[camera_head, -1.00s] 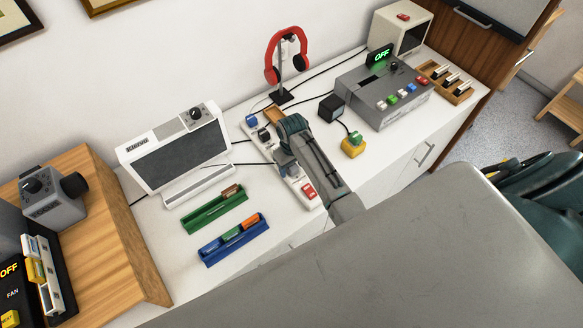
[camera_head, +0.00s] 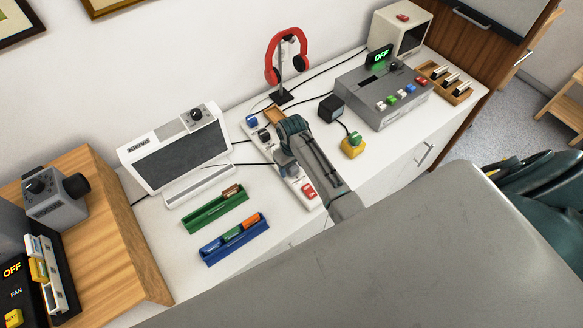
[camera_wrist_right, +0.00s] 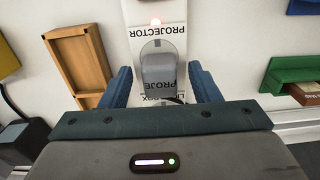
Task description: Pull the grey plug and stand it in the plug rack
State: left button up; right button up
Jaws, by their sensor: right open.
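The grey plug (camera_wrist_right: 158,70) sits on the white power strip, by a PROJECTOR label, in the right wrist view. My right gripper (camera_wrist_right: 160,90) is open, with one blue finger on each side of the plug; I cannot tell whether they touch it. In the head view my right gripper (camera_head: 286,162) is low over the middle of the power strip (camera_head: 308,198), and the arm largely hides the plug. An open wooden tray (camera_wrist_right: 78,66), possibly the plug rack, lies beside the strip and looks empty. My left gripper is not in view.
Blue and black plugs (camera_head: 252,121) stand at the strip's far end, a red switch (camera_head: 308,190) at its near end. Green (camera_head: 205,216) and blue (camera_head: 222,252) holders lie left. A black adapter (camera_head: 331,108) and yellow-green block (camera_head: 352,150) stand right.

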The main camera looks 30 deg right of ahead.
aim_at(292, 166)
dwell(0.3)
grip_shut()
jog(key=shift+r, duration=3.05)
